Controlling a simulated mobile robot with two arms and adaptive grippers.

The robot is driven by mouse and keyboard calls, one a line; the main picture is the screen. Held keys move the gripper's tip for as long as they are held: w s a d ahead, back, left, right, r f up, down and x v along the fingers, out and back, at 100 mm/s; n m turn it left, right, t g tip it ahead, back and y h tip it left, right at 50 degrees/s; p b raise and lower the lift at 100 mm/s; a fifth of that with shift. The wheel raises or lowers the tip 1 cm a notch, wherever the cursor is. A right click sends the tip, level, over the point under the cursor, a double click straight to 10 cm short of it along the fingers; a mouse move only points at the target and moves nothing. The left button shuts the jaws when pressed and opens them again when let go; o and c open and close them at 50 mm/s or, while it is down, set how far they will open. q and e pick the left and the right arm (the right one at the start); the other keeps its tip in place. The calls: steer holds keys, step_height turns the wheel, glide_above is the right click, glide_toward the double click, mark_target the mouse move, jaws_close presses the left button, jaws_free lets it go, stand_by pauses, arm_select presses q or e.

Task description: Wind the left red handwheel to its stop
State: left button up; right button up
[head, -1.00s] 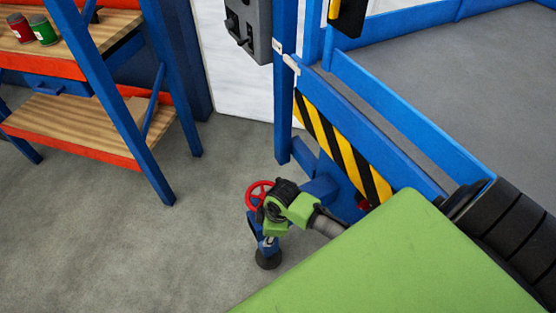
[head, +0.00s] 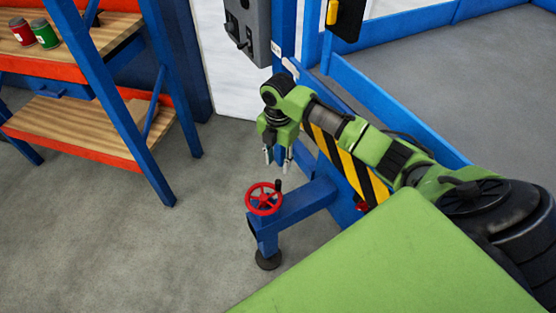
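The red handwheel (head: 263,198) lies nearly flat on top of a blue outrigger leg (head: 305,203). A dark crank knob stands up at its far right rim. My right gripper (head: 278,160) hangs above and just beyond the wheel, fingers pointing down. Its two fingertips are apart with nothing between them, and it does not touch the wheel. My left gripper is not in view. A bit of red (head: 361,206) shows low by the striped panel; I cannot tell what it is.
A blue steel rack with wooden shelves (head: 75,125) stands at left, with a red can (head: 22,32) and a green can (head: 45,34). A grey control box (head: 248,30) and a black-and-yellow striped panel (head: 345,165) are behind my arm. The floor left of the wheel is clear.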

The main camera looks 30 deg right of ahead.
mark_target(278, 182)
step_height(278, 182, down, 12)
steer(key=shift+f, duration=0.25)
jaws_close()
